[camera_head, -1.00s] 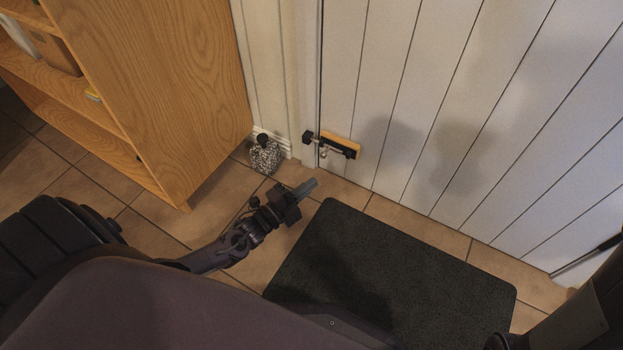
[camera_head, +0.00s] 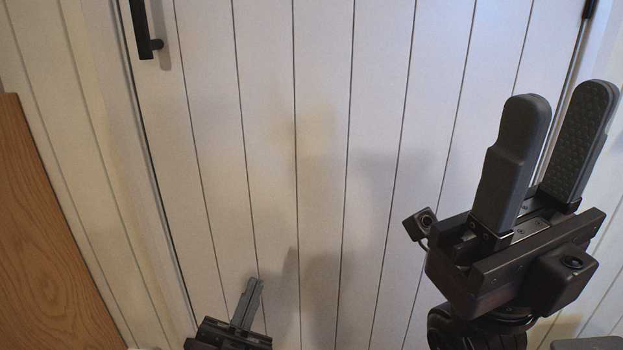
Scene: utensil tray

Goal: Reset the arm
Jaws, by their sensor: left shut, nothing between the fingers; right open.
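My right gripper (camera_head: 560,128) is large in the right part of the head view. Its two dark grey fingers point up and stand apart with nothing between them. My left gripper (camera_head: 254,286) is low in the view, left of the middle. Its fingers are together and point up, with nothing held. Both grippers appear in front of a white plank door (camera_head: 320,150). Most of my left arm is below the picture.
The door has a black handle (camera_head: 143,30) at the upper left and a dark fitting at the upper right edge. A wooden cabinet side (camera_head: 40,240) stands at the left edge. The floor is out of view.

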